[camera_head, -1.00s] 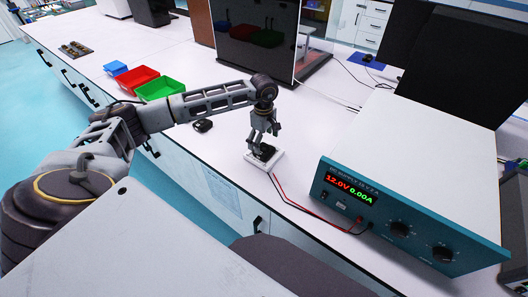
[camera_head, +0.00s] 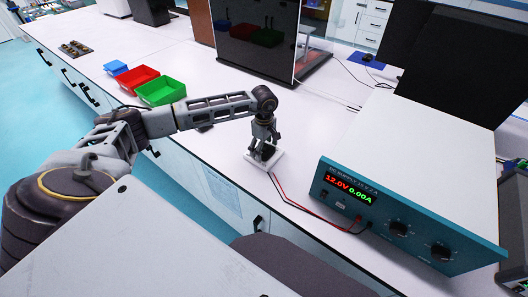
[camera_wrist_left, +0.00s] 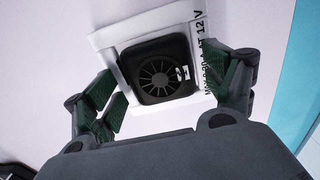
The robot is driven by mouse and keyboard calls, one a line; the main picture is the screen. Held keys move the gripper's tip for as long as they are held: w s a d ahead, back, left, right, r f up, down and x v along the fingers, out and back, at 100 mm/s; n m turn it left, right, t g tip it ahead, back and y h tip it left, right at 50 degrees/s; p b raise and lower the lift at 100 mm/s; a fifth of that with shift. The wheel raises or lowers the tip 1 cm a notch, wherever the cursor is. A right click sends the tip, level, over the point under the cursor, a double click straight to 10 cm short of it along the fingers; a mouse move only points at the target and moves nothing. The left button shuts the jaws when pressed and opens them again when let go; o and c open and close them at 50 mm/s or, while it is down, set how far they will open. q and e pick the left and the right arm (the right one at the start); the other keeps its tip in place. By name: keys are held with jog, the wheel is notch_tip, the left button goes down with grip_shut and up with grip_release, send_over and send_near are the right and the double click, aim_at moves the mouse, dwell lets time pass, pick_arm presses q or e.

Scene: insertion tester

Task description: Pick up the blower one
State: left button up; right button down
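A black square blower with a round finned fan face sits in a white square fixture (camera_wrist_left: 108,50) marked "12 V" in the left wrist view. The blower (camera_wrist_left: 158,72) also shows in the head view (camera_head: 266,152), partly hidden by the fingers. The fixture stands on the bench in the head view (camera_head: 252,161). My left gripper (camera_head: 263,150) points down over it, open, with its green-padded fingers on either side of the blower in the left wrist view (camera_wrist_left: 180,90). I cannot tell whether the fingers touch it. My right gripper is not in view.
A teal power supply (camera_head: 400,215) reading 12.0V and 0.00A stands at the right, with red and black leads running to the fixture. Red (camera_head: 130,78) and green (camera_head: 162,91) bins stand at the back left. A small dark object (camera_head: 205,128) is mostly behind my arm.

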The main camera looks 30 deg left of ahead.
aim_at(264, 149)
pick_arm(q)
jog(key=c, duration=0.9)
jog(key=shift+r, duration=0.65)
notch_tip(264, 149, up, 8)
jog(key=shift+f+b, duration=0.2)
jog(key=shift+b, duration=0.15)
jog(key=shift+r, duration=0.55)
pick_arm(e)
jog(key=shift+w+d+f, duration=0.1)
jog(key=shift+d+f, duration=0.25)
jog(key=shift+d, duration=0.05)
